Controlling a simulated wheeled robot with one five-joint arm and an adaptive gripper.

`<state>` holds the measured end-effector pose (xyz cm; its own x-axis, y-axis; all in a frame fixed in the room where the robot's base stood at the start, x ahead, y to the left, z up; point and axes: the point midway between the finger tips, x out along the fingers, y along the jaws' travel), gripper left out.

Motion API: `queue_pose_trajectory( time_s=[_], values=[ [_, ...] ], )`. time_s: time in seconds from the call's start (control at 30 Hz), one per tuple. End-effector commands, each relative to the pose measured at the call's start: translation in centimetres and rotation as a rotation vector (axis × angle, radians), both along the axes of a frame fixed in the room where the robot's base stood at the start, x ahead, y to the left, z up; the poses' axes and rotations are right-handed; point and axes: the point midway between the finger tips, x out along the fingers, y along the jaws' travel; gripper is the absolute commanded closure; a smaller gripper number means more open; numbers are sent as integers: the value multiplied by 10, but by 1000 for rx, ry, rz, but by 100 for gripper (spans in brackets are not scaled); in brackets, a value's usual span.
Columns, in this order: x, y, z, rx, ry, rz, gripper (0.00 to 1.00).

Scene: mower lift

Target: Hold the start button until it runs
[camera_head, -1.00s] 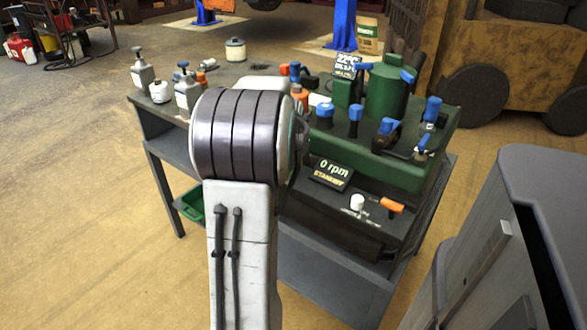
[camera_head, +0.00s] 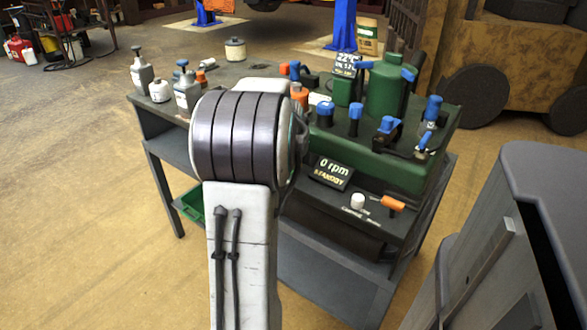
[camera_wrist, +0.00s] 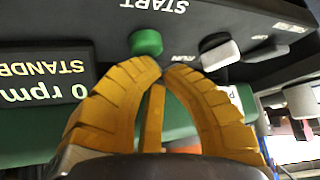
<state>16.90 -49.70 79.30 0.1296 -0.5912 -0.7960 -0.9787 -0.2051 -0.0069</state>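The green start button (camera_wrist: 146,42) sits in the wrist view on a dark panel beside the upside-down START lettering. My gripper (camera_wrist: 163,66) has yellow fingers with their tips together, right by the button's lower edge. I cannot tell whether they touch it. The display (camera_wrist: 45,82) shows 0 rpm and STANDBY; it also shows in the head view (camera_head: 332,171). In the head view my arm hides the gripper and I cannot make out the button.
A white knob (camera_wrist: 220,52) is just right of the button. An orange handle (camera_head: 392,203) is on the panel's front. Blue-topped parts and a green tank (camera_head: 386,90) stand on the machine. Bottles (camera_head: 187,95) stand on the bench's left. A grey cabinet (camera_head: 555,190) is at right.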

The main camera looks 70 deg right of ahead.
Motion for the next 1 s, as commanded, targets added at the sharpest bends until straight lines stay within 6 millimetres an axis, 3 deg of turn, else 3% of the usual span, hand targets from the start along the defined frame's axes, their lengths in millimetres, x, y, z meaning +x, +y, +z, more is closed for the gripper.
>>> queue_pose_trajectory(
  time_s=[1.0],
  values=[
    [0,0,-8,1,0,0,100]
  ],
)
